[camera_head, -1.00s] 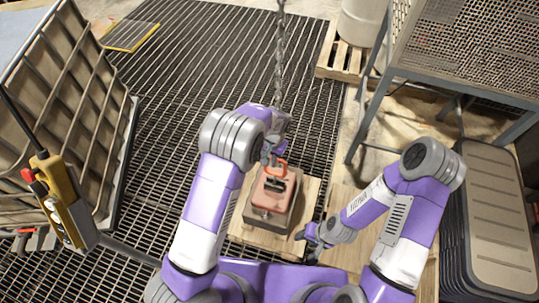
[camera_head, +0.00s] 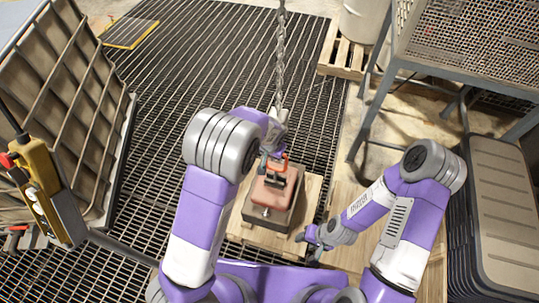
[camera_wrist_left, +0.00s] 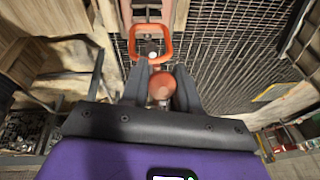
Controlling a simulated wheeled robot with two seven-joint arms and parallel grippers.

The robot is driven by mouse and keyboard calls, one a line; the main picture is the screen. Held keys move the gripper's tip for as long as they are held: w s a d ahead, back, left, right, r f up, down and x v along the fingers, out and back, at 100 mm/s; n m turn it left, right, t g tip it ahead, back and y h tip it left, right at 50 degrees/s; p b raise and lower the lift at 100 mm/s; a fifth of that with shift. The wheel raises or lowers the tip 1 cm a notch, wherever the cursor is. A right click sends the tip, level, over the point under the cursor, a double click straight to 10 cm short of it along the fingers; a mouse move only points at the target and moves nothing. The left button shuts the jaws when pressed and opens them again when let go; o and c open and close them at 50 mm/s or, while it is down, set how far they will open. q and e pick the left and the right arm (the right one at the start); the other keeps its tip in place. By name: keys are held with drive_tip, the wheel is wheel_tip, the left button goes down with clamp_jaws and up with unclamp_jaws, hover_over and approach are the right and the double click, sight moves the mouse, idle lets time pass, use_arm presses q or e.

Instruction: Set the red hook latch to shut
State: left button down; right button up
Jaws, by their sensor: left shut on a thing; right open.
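A red block (camera_head: 270,194) with a dark base sits on a small wooden pallet. An orange-red loop (camera_head: 276,165) stands at its top; it shows in the left wrist view as an open ring (camera_wrist_left: 167,41). My left gripper (camera_head: 272,146) is over the block at the lower end of the chain, its fingers mostly hidden in the head view. In the left wrist view its fingers (camera_wrist_left: 161,72) are closed around a rounded orange-red piece (camera_wrist_left: 161,88), just below the ring. I cannot tell whether this piece is the latch. My right gripper (camera_head: 309,240) is open and empty, right of the pallet.
A chain (camera_head: 281,60) hangs from above to the left gripper. A yellow pendant control (camera_head: 42,185) and a ribbed panel (camera_head: 75,110) are at the left. A mesh-topped table (camera_head: 465,40) and stacked grey lids (camera_head: 505,215) are at the right. Open floor grating (camera_head: 200,70) lies behind.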

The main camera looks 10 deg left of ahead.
use_arm(q)
drive_tip(key=shift+s+f+b, duration=0.15)
drive_tip(key=shift+f+b, duration=0.4)
drive_tip(key=shift+f, duration=0.1)
drive_tip(key=shift+s+f+b, duration=0.15)
drive_tip(key=shift+f+b, duration=0.35)
drive_tip(key=shift+f, duration=0.1)
drive_tip(key=shift+w, duration=0.1)
drive_tip(key=shift+d, duration=0.1)
idle(0.8)
drive_tip(key=c, duration=1.3)
unclamp_jaws()
drive_tip(key=o, duration=0.3)
drive_tip(key=shift+w+f, duration=0.15)
drive_tip(key=shift+w, duration=0.1)
drive_tip(key=v, duration=0.7)
drive_tip(key=shift+s+r+p, duration=0.2)
drive_tip(key=shift+r+p, duration=0.1)
drive_tip(key=shift+r, duration=0.05)
